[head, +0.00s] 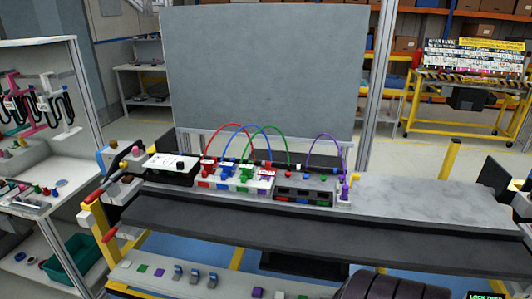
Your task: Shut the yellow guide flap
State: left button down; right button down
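A narrow yellow upright piece (452,157) stands at the right end of the grey workbench top (400,192), near its back edge. It looks like the yellow guide flap and is raised, but its hinge is too small to make out. Another yellow part (97,222) stands at the bench's left front end; I cannot tell whether it is a flap or part of the frame. Neither of my grippers can be made out in the head view.
A dashboard module (238,180) with red, blue, green and purple cables stands on the bench, before a grey panel (265,70). A dark rail (310,220) runs along the front. Red-tipped levers (97,194) are at left. The bench top right of the module is clear.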

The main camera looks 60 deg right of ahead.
aim_at(355, 177)
jog(key=z, duration=2.05)
jog(key=l+u, duration=0.15)
jog(key=l, duration=0.55)
jog(key=l+u, duration=0.2)
jog(key=l, duration=0.5)
jog(key=k, duration=0.05)
